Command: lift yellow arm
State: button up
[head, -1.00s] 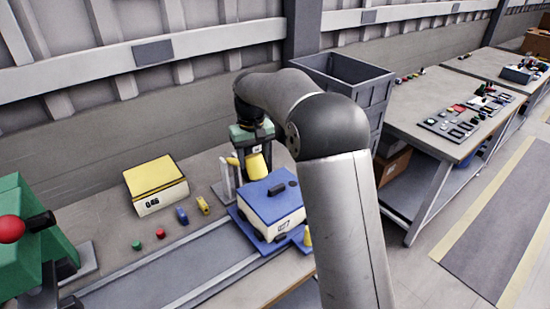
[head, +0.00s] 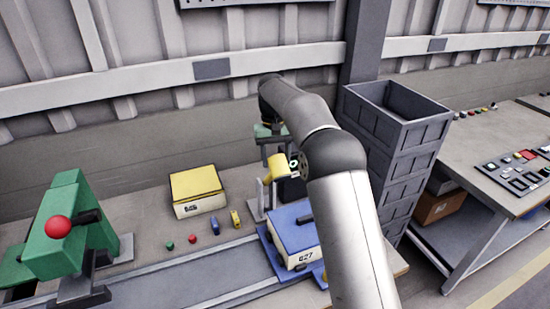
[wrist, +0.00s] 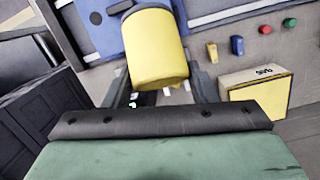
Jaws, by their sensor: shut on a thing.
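The yellow arm (head: 278,167) is a thick yellow cylinder on a slim grey stand beside the blue-lidded box (head: 294,223) in the head view. It lies tilted nearly sideways there. In the wrist view its yellow body (wrist: 158,55) fills the upper middle, with a dark part at its far end. My gripper (head: 287,172) is at the yellow arm, its green body above and behind it. In the wrist view my gripper's dark fingers (wrist: 160,88) reach up on either side of the yellow arm and are shut on it. The exact contact is hidden behind the yellow cylinder.
A yellow-topped box (head: 197,190) and small coloured pieces (head: 214,226) lie to the left on the bench. A green fixture with a red knob (head: 58,226) stands at far left. A tall grey crate stack (head: 395,140) is close on the right. The wall is behind.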

jog(key=shift+s+a+f, duration=0.1)
jog(key=shift+a+f, duration=0.1)
jog(key=shift+f, duration=0.05)
jog(key=o, duration=1.3)
jog(key=shift+a, duration=0.1)
jog(key=shift+r, duration=0.1)
jog(key=r, duration=0.4)
jog(key=w+r, duration=0.1)
jog(key=r, duration=0.2)
jog(key=shift+a+r, duration=0.1)
jog(key=shift+r, duration=0.1)
